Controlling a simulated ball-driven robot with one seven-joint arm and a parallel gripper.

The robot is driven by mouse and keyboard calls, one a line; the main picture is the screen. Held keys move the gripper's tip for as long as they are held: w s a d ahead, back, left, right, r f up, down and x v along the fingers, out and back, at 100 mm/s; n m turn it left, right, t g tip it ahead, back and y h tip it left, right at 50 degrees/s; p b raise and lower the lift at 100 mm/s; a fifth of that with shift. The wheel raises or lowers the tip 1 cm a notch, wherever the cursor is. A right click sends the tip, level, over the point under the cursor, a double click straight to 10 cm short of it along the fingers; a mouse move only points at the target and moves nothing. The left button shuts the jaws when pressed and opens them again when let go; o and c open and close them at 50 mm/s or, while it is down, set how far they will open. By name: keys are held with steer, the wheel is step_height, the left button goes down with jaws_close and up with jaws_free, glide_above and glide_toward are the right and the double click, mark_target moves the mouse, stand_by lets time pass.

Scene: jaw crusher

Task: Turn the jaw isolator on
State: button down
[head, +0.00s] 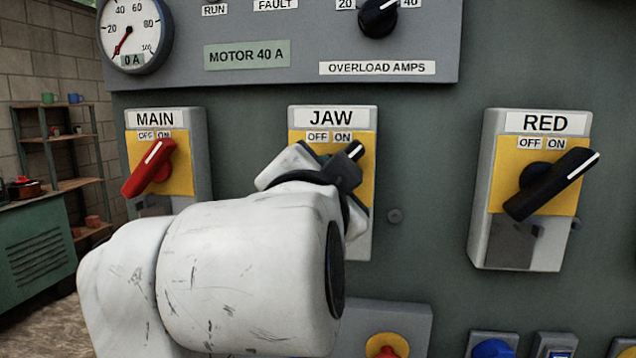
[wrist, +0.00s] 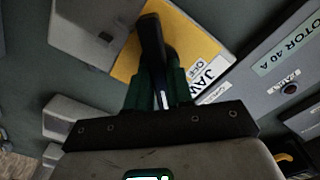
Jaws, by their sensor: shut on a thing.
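The jaw isolator (head: 332,118) is a grey box with a yellow plate, marked JAW, with OFF on the left and ON on the right. Its black handle (head: 356,150) is mostly hidden behind my gripper (head: 338,170) in the head view. The visible white-marked end slants up and right, towards the ON side. In the wrist view the handle (wrist: 152,38) stands out from the yellow plate (wrist: 190,32). My gripper (wrist: 163,88) is shut on the handle's white-marked end, with a finger on each side.
The main isolator (head: 150,170), with a red handle, is left of the jaw one; the red isolator (head: 540,180), with a black handle, is right. An instrument panel (head: 300,50) juts out above. A red button (head: 386,346) and blue controls (head: 492,348) are below.

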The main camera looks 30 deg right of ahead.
steer(key=shift+w, duration=0.1)
steer(key=c, duration=1)
jaws_free()
steer(key=shift+d, duration=0.15)
steer(key=v, duration=1.1)
steer(key=shift+b, duration=0.3)
steer(key=shift+w, duration=0.1)
